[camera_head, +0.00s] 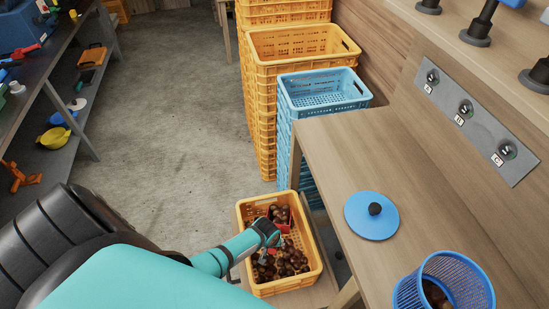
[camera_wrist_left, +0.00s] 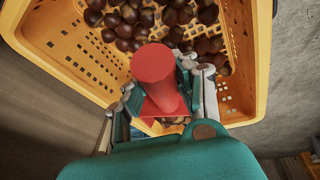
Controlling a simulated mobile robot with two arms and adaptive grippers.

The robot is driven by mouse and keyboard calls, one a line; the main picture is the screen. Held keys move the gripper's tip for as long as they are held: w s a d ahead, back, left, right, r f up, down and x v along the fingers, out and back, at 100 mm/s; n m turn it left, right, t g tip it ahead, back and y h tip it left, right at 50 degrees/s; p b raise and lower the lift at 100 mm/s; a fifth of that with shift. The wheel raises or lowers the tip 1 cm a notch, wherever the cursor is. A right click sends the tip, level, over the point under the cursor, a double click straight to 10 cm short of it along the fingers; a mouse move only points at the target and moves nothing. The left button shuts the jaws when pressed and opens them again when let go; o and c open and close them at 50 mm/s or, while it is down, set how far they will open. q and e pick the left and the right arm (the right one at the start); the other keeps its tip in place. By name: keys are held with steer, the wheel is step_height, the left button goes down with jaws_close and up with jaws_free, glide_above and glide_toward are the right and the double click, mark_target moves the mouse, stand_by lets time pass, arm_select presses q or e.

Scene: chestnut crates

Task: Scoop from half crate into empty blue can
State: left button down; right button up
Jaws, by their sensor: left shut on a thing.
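The orange crate (camera_head: 312,272) stands low beside the table, part-filled with chestnuts (camera_head: 290,262). It also fills much of the left wrist view (camera_wrist_left: 80,58). My left gripper (camera_head: 264,242) is over the crate, shut on the handle of a red scoop (camera_wrist_left: 153,65). In the head view the scoop (camera_head: 286,227) is partly hidden by the gripper, and chestnuts show in or at its bowl. The blue mesh can (camera_head: 470,272) stands on the table at the lower right, cut by the frame edge, with some dark brown things inside. My right gripper is not in view.
A blue round lid (camera_head: 362,222) with a dark knob lies on the wooden table (camera_head: 345,150). Stacked blue crates (camera_head: 290,110) and orange crates (camera_head: 262,100) stand behind. A shelf (camera_head: 60,85) is at the left; the floor between is clear.

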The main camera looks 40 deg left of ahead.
mark_target(273, 252)
arm_select(q)
steer(key=shift+t, duration=0.3)
steer(key=p+v, duration=0.3)
steer(key=v, duration=0.1)
steer(key=shift+w+d+r+p, duration=0.15)
steer(key=shift+w+p, duration=0.15)
steer(key=shift+t+y, duration=0.4)
steer(key=shift+t, duration=0.1)
steer(key=s+r+p, duration=0.1)
steer(key=s+d+p, duration=0.1)
steer(key=s+r+p, duration=0.1)
steer(key=shift+s+d+r, duration=0.1)
steer(key=shift+d+r, duration=0.25)
steer(key=shift+s+d+r+t+p, duration=0.4)
steer(key=shift+s+r+p, duration=0.2)
steer(key=shift+s, duration=0.1)
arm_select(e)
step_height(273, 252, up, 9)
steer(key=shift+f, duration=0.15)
arm_select(q)
steer(key=shift+f, duration=0.1)
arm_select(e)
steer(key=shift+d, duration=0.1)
